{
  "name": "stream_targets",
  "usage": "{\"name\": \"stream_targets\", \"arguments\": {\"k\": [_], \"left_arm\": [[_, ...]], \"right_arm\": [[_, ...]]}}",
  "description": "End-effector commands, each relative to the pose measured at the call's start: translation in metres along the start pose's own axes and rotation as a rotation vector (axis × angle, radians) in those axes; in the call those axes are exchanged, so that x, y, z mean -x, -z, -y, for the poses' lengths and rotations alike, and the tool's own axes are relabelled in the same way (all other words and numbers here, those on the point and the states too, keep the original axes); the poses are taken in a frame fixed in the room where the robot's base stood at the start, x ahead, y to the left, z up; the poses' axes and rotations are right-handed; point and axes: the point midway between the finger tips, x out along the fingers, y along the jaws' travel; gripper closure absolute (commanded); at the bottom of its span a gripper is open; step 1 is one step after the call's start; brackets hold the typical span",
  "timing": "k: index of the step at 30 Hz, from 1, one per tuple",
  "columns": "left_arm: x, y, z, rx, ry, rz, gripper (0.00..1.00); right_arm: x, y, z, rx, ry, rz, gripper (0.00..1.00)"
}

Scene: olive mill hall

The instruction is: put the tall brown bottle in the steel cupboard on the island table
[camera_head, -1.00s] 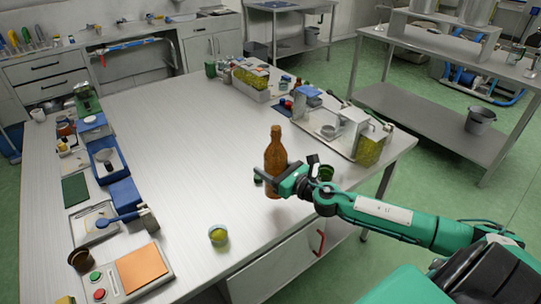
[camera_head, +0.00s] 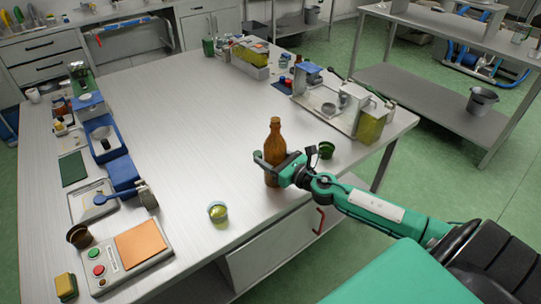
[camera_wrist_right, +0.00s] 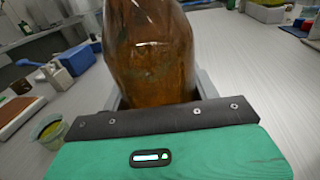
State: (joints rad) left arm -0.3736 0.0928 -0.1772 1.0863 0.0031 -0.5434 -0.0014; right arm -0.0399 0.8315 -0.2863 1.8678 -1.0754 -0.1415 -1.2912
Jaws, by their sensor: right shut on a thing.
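The tall brown bottle (camera_head: 274,145) is upright at the right front part of the island table (camera_head: 190,130), near its edge. My right gripper (camera_head: 272,167) is shut around the bottle's lower body. In the right wrist view the brown bottle (camera_wrist_right: 152,50) fills the space between the fingers. I cannot tell whether its base touches the table. A cupboard front with a red handle (camera_head: 319,220) shows below the table's edge. My left gripper is not in view.
A green cup (camera_head: 326,150) stands just right of the gripper. A small glass bowl with yellow-green contents (camera_head: 218,211) is at the front. A metal tray (camera_head: 318,110) with equipment stands behind. Blue trays (camera_head: 104,138) and a button box (camera_head: 130,258) line the left side. The table's middle is clear.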

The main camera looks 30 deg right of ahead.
Motion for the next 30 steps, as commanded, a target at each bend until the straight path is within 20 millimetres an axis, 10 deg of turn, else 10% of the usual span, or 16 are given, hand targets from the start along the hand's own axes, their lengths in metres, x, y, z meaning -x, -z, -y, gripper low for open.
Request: {"name": "stream_targets", "arguments": {"k": [9, 10, 13, 30], "left_arm": [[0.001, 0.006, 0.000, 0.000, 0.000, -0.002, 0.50], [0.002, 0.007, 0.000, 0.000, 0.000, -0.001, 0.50], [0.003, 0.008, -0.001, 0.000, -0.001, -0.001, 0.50], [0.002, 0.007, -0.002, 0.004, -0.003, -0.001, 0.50]], "right_arm": [[-0.001, 0.000, 0.000, 0.001, 0.000, 0.004, 0.91], [0.000, 0.003, 0.000, 0.000, 0.000, 0.000, 0.38], [0.000, 0.002, 0.000, 0.000, 0.000, 0.000, 0.18], [0.014, 0.003, 0.000, -0.001, 0.000, -0.003, 0.18]]}}
